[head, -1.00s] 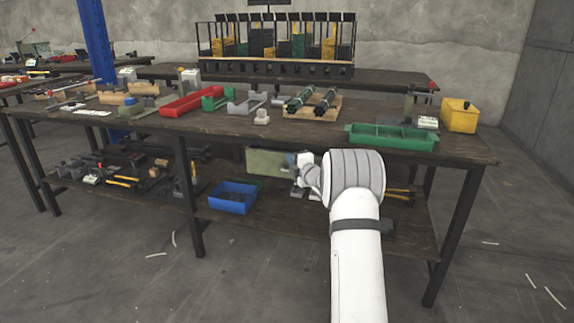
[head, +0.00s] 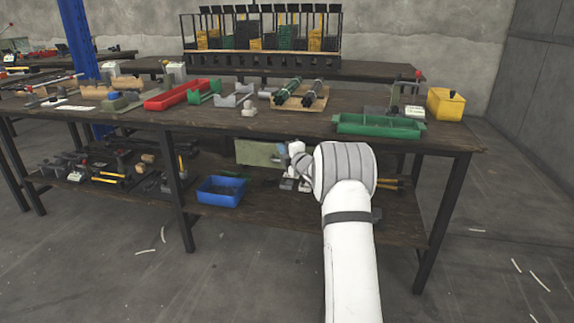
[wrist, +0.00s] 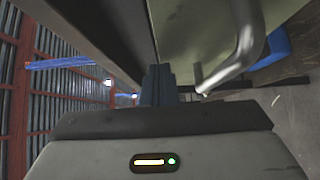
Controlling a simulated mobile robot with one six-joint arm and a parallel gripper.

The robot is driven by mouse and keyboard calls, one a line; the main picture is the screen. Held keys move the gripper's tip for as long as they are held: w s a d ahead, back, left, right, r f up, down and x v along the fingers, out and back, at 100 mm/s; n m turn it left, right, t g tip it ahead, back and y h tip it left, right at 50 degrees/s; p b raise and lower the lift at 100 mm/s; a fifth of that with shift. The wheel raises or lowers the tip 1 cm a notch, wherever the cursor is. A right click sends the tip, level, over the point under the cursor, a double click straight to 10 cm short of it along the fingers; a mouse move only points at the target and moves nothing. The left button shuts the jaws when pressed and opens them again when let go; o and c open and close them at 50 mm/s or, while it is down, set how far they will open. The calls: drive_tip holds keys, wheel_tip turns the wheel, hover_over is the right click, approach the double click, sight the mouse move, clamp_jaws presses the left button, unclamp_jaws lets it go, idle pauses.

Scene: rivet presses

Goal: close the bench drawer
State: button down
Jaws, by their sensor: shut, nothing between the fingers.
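The bench drawer (head: 256,153) has a pale green front and hangs under the bench top, left of my wrist in the head view. In the wrist view its front (wrist: 183,35) fills the upper middle, with a bent grey metal handle (wrist: 243,40). My gripper (head: 282,149) is shut and empty at the right end of the drawer front. In the wrist view its dark fingers (wrist: 158,85) lie by the edge of the front, left of the handle. I cannot tell whether they touch it. How far the drawer stands out is hard to judge.
The wooden bench (head: 300,118) carries a green tray (head: 378,125), a red tray (head: 176,95) and a yellow bin (head: 446,104). A blue bin (head: 221,191) stands on the lower shelf. Bench legs (head: 179,192) flank this space.

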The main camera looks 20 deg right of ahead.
drive_tip(key=s+a+p, duration=0.1)
drive_tip(key=s, duration=1.1)
drive_tip(key=s+a+r+m+g+h+p, duration=0.3)
drive_tip(key=s+r+m+p, duration=0.25)
drive_tip(key=r+p, duration=0.4)
drive_tip(key=s+a+r+m+g+h+p, duration=0.25)
drive_tip(key=s+r+m+p, duration=0.3)
drive_tip(key=r+p, duration=0.4)
drive_tip(key=s+a+r+m+g+p, duration=0.3)
drive_tip(key=s+a+r+p, duration=0.1)
drive_tip(key=s, duration=0.6)
drive_tip(key=s+a+r+m+g+y+p, duration=0.1)
drive_tip(key=s+a+r+m+g+p, duration=0.2)
drive_tip(key=s, duration=0.8)
drive_tip(key=s+a+r+m+g+y+p, duration=0.1)
drive_tip(key=s+a+r+m+g+p, duration=0.2)
drive_tip(key=s+a+r+p, duration=0.3)
drive_tip(key=s+r+p, duration=0.1)
drive_tip(key=s+p, duration=0.2)
drive_tip(key=s, duration=0.1)
drive_tip(key=shift+s+g, duration=0.35)
drive_tip(key=shift+s, duration=0.05)
